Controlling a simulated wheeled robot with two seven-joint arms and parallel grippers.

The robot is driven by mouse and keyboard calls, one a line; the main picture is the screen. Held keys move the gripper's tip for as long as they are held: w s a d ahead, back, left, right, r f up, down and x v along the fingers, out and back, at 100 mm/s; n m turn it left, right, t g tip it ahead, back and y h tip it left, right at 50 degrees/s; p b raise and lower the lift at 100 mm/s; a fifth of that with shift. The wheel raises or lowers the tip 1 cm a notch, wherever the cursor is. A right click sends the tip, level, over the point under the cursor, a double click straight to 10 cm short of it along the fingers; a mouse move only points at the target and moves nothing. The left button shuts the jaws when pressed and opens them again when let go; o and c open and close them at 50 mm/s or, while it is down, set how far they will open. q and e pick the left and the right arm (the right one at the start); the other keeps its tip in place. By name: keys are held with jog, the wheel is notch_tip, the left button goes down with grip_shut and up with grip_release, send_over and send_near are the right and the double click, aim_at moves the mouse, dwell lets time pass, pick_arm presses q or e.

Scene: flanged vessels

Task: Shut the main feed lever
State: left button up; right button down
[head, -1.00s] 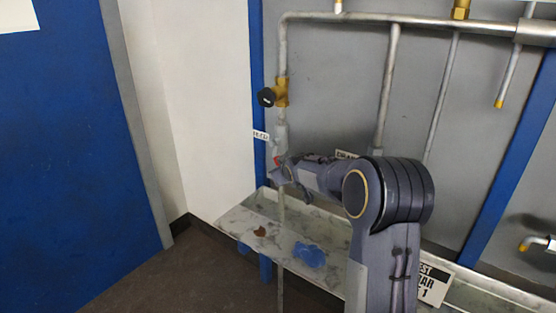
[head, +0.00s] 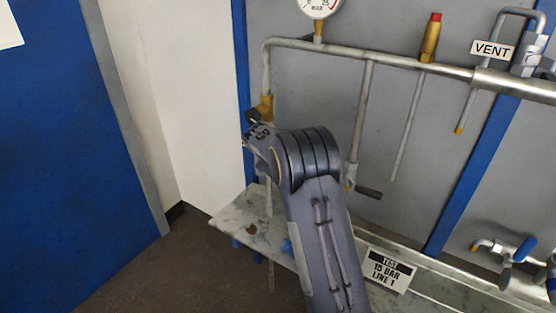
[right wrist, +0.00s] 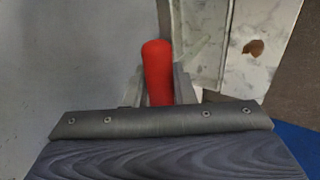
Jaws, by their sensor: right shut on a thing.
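In the right wrist view a red lever handle (right wrist: 157,70) stands between the fingers of my right gripper (right wrist: 158,84), which is shut on it. In the head view my right arm reaches up to the left end of the pipework. Its wrist covers the gripper and the lever there, so the lever's angle cannot be read. Part of a brass valve (head: 264,107) on the left vertical pipe shows just above my wrist. My left gripper is in neither view.
A drip tray (head: 225,215) runs below the pipes. A second valve with a dark lever (head: 368,192) is right of my arm. A pressure gauge (head: 319,6), a red-tipped brass fitting (head: 431,38) and a VENT label (head: 492,50) are above. A blue post (head: 475,180) stands right.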

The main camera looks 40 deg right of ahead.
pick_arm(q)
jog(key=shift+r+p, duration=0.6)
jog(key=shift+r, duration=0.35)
pick_arm(e)
jog(key=shift+r+g, duration=0.3)
jog(key=shift+r, duration=0.1)
jog(key=c, duration=1.3)
grip_release()
jog(key=shift+o, duration=0.2)
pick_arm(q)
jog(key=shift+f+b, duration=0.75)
pick_arm(e)
jog(key=v, duration=0.7)
jog(key=shift+a+r, duration=0.3)
